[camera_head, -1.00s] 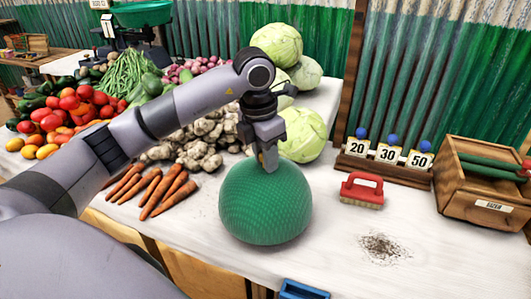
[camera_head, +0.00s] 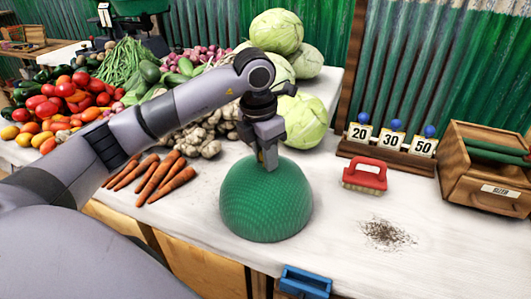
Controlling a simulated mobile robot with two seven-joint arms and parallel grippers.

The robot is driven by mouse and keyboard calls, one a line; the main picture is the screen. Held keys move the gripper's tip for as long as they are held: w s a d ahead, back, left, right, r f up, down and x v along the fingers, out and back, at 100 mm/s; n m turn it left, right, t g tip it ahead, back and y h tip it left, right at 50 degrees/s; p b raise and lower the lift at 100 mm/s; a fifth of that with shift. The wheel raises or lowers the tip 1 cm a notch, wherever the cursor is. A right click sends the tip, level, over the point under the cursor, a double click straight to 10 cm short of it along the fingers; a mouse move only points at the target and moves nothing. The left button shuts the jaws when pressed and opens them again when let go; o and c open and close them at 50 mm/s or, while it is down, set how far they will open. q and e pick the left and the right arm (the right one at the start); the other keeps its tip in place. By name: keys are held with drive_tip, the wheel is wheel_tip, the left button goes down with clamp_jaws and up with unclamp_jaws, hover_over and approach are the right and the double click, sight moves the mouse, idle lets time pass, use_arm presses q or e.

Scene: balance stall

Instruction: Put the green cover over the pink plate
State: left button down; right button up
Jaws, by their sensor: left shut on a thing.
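The green cover (camera_head: 265,205) is a large mesh dome near the front edge of the white table. My left gripper (camera_head: 269,162) comes down onto the top of the dome and is shut on it there. The dome appears upright; whether its rim touches the table or hangs just above it I cannot tell. The pink plate is not visible; whether it lies under the dome I cannot tell. My right gripper is not in view.
A red-handled brush (camera_head: 365,176) and a dark scatter of bits (camera_head: 386,235) lie right of the dome. A blue object (camera_head: 305,282) sits at the front edge.

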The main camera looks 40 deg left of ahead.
use_arm(q)
drive_tip(key=shift+c, duration=1.1)
unclamp_jaws()
drive_tip(key=shift+r, duration=0.1)
drive_tip(key=shift+r+p, duration=2.8)
drive_tip(key=shift+r, duration=0.65)
drive_tip(key=shift+f, duration=0.1)
